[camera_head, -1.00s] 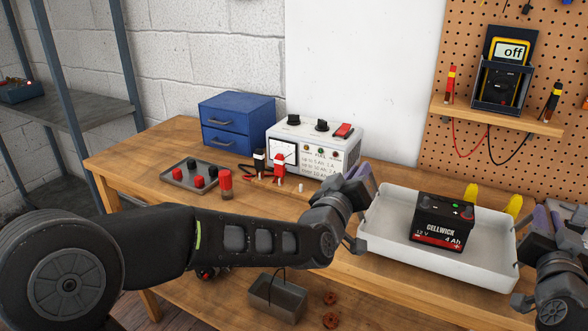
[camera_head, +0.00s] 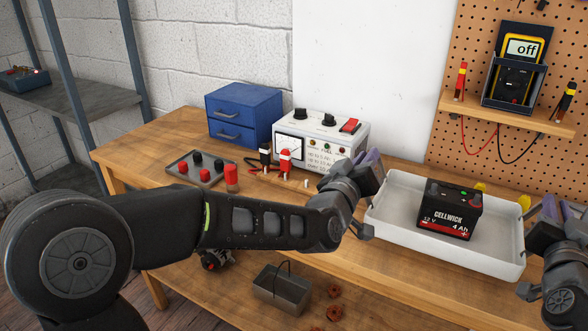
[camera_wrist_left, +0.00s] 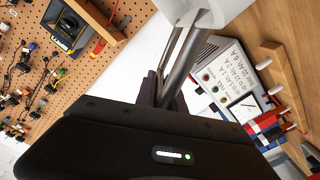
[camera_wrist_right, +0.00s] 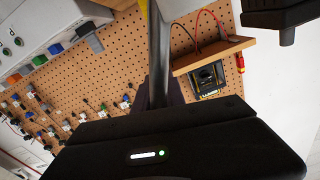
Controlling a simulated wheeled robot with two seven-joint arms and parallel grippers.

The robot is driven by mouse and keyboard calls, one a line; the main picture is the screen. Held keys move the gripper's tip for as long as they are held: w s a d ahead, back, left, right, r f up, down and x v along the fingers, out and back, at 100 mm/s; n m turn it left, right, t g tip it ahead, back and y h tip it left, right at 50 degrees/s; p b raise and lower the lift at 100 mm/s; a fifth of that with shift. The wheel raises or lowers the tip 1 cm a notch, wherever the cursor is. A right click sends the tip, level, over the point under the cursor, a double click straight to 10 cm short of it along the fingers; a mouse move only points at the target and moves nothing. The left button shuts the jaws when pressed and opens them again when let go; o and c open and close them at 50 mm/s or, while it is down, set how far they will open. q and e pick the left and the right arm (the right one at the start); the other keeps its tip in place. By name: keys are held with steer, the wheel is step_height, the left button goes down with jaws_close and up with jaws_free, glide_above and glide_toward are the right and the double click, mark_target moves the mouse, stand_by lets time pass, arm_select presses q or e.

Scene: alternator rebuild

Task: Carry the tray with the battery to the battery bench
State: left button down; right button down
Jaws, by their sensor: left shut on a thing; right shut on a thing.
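The white tray (camera_head: 400,226) is over the right part of the wooden bench in the head view. I cannot tell whether it touches the bench top. The black and red battery (camera_head: 449,212) stands upright inside it, right of the middle. My left gripper (camera_head: 372,168) is shut on the tray's left end. My right gripper (camera_head: 556,208) is shut on its right end, close to the picture's edge. The exact grip points are hidden behind the wrists.
On the bench (camera_head: 150,147) are a grey charger (camera_head: 345,152), a blue drawer box (camera_head: 243,115) and a small tray of red and black caps (camera_head: 190,171). A metal shelf (camera_head: 75,108) stands at left.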

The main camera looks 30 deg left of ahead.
arm_select(q)
steer(key=shift+d+b, duration=0.15)
steer(key=shift+b, duration=0.15)
arm_select(e)
steer(key=shift+a, duration=0.25)
